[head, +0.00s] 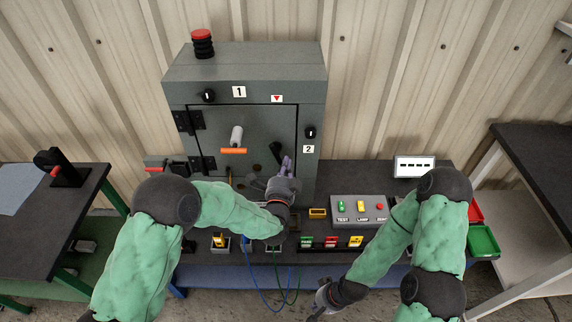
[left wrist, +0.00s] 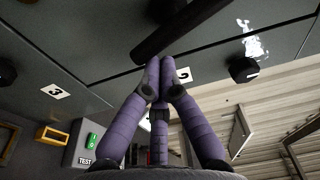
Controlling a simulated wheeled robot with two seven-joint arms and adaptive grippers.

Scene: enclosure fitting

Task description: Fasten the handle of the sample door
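The grey door (head: 262,125) of the enclosure looks closed in its frame, with black hinges on its left. A black lever handle (head: 275,150) sits low near its right edge, tilted; it shows as a dark bar in the left wrist view (left wrist: 185,30). My left gripper (head: 287,162) is at the handle's lower end. In the left wrist view its purple fingertips (left wrist: 160,60) are together, close to the bar; I cannot tell whether they touch it. No part of the bar shows between them. My right gripper (head: 320,300) is low in front of the bench, its fingers unclear.
Black knobs (head: 310,132) (head: 208,96) and a white grip (head: 237,135) are on the enclosure. A button box (head: 358,210) and a display (head: 415,166) are at right. Blue and green cables (head: 268,290) hang in front.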

